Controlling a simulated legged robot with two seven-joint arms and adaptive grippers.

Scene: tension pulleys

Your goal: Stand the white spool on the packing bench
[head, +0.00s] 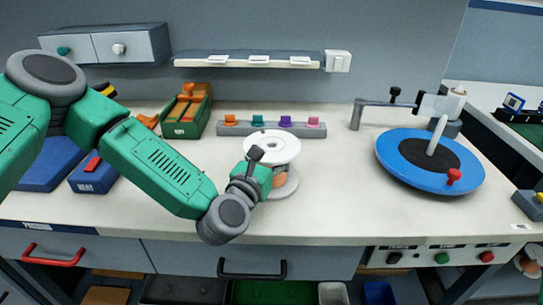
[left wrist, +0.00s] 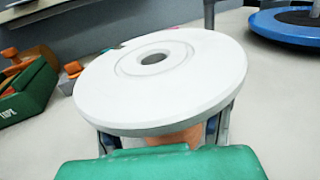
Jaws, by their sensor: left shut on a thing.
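The white spool (head: 272,146) is near the middle of the packing bench (head: 335,215), with its round flanges above and below an orange core. It looks upright, its upper flange about level. I cannot tell whether its lower flange touches the bench. My left gripper (head: 270,175) is shut on the spool from the front, between the flanges. In the left wrist view the spool's upper flange (left wrist: 160,78) fills the middle and hides most of the fingers. The fingers (left wrist: 165,137) show on both sides of the orange core. My right gripper is not in view.
A blue turntable (head: 452,185) with a post and red knob stands right. Behind the spool is a grey rack (head: 271,130) of coloured pegs. A green tape box (head: 186,117) and blue bins (head: 92,178) stand left. The front middle of the bench is clear.

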